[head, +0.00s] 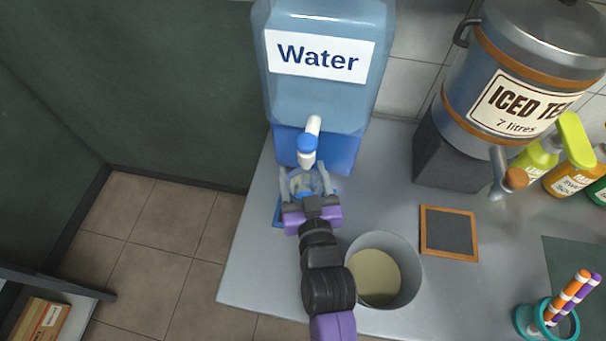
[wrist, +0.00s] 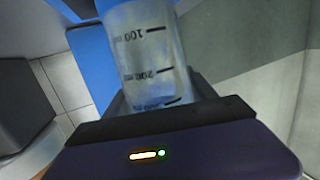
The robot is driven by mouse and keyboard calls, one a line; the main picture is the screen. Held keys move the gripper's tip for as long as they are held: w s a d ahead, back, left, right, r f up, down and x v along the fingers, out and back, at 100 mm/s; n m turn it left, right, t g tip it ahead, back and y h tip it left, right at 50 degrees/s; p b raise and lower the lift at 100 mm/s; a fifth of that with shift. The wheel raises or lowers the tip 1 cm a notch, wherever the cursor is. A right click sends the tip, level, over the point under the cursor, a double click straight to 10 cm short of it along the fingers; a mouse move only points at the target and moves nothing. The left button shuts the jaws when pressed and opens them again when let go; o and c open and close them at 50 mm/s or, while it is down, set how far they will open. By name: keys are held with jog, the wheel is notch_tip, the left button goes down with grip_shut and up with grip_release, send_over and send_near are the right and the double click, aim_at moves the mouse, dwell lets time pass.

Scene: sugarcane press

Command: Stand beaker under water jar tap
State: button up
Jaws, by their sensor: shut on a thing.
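The water jar (head: 318,100) is a large blue container with a "Water" label on a blue stand at the back of the counter. The clear beaker (head: 298,182) is just below and in front of the tap, partly hidden by my gripper and the tap. My gripper (head: 309,184) is shut on the beaker, with a finger on either side. In the wrist view the beaker (wrist: 148,55) shows graduation marks and stands between the fingers. I cannot tell whether its base touches the surface.
A blue mat (head: 278,212) lies under the gripper. A grey bin (head: 408,290) stands right of my arm. An iced tea urn (head: 520,75), a small framed board (head: 449,232), bottles (head: 573,165) and a teal pen cup (head: 535,321) are farther right. The counter's left edge is close.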

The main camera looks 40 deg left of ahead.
jog(key=shift+f, duration=0.2)
jog(key=o, duration=1.4)
jog(key=shift+c, duration=0.2)
jog(key=shift+r, duration=0.1)
jog(key=shift+r, duration=0.25)
jog(key=b+v, duration=0.1)
jog(key=v, duration=1.1)
jog(key=shift+f, duration=0.15)
